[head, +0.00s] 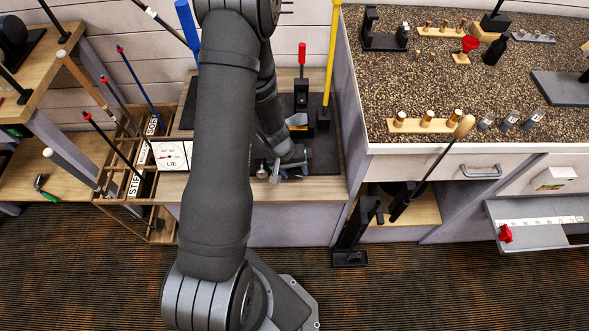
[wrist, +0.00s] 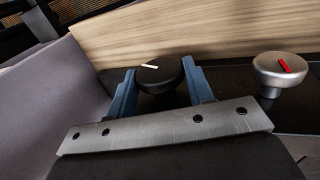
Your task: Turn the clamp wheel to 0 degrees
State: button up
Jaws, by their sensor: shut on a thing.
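In the wrist view a round black wheel (wrist: 160,77) with a white mark on top sits between the two blue fingers of my gripper (wrist: 161,82). The fingers are shut on its sides. The white mark runs nearly sideways in the picture, on the left part of the top. I take this black wheel to be the clamp wheel; no degree scale shows around it. In the head view my gripper (head: 284,174) is low at the front of the dark bench top, and the black wheel cannot be made out there.
A silver knob (wrist: 281,72) with a red mark stands just right of my gripper in the wrist view. A pale wooden edge (wrist: 220,35) runs behind the wheel. A round dial (head: 172,155) and a rack of clubs stand left of my arm. A grit-topped counter (head: 450,80) is at the right.

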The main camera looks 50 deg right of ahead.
jog(key=shift+s+a, duration=0.15)
jog(key=o, duration=0.7)
jog(key=shift+o, duration=1.3)
jog(key=v, duration=1.7)
jog(key=shift+r, duration=0.15)
